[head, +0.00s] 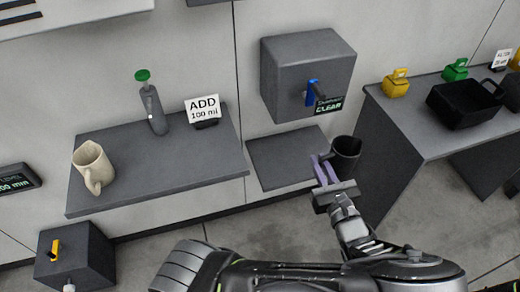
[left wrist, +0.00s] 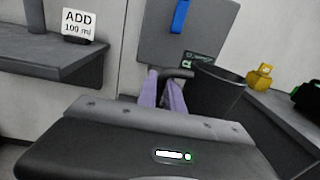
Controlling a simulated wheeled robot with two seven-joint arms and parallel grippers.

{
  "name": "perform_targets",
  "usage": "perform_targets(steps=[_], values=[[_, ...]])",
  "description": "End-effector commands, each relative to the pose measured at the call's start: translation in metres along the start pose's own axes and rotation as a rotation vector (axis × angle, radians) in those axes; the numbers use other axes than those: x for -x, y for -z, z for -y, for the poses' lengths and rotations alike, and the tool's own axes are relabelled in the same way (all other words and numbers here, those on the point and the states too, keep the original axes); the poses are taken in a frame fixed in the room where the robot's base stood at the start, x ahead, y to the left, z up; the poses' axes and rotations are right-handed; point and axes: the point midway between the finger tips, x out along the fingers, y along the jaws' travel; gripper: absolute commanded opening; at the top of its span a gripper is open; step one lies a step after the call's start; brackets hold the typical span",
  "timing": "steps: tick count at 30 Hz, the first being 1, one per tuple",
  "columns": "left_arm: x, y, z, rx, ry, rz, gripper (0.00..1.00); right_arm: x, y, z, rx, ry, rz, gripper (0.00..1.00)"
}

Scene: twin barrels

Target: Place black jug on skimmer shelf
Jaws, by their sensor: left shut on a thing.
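The black jug (head: 347,152) is upright, its open top facing up. My left gripper (head: 324,168), with purple fingers, is shut on the jug's handle; the wrist view shows the fingers (left wrist: 164,90) at the handle and the jug (left wrist: 218,90) to their right. The low grey shelf (head: 275,160) under the grey wall box with the blue tap appears to be the skimmer shelf. The jug is at that shelf's right end in the head view; whether it touches the shelf cannot be told. My right gripper is not in view.
The wall box (head: 300,70) with a blue tap (head: 312,92) and a "CLEAR" label hangs above the shelf. A left shelf (head: 160,185) bears a beige jug (head: 93,168), a grey bottle (head: 154,110) and an "ADD 100 ml" sign (head: 202,109). A right counter (head: 400,120) holds a black tray (head: 465,105).

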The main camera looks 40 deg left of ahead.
Motion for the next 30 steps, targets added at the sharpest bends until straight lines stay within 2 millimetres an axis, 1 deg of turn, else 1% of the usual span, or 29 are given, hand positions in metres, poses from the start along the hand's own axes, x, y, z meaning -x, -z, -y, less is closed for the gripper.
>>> perform_targets(steps=[10, 14, 17, 20, 24, 27, 30], values=[[0.0, 0.0, 0.0, 0.001, 0.0, 0.001, 0.0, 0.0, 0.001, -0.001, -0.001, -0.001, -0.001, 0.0], [-0.001, 0.01, -0.002, 0.0, -0.009, -0.001, 0.0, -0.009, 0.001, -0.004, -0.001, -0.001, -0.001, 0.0], [-0.004, 0.028, -0.005, -0.001, -0.028, -0.004, 0.0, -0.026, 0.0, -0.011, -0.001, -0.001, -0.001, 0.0], [-0.01, 0.055, -0.011, -0.002, -0.059, -0.006, 0.0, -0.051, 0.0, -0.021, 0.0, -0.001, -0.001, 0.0], [-0.019, 0.098, -0.022, -0.003, -0.122, -0.008, 0.0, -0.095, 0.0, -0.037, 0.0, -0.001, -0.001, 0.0], [-0.027, 0.126, -0.03, 0.0, -0.169, -0.006, 0.0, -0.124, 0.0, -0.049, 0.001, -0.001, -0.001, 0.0], [-0.034, 0.146, -0.037, 0.001, -0.21, -0.002, 0.0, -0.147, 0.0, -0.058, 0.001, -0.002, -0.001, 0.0]])
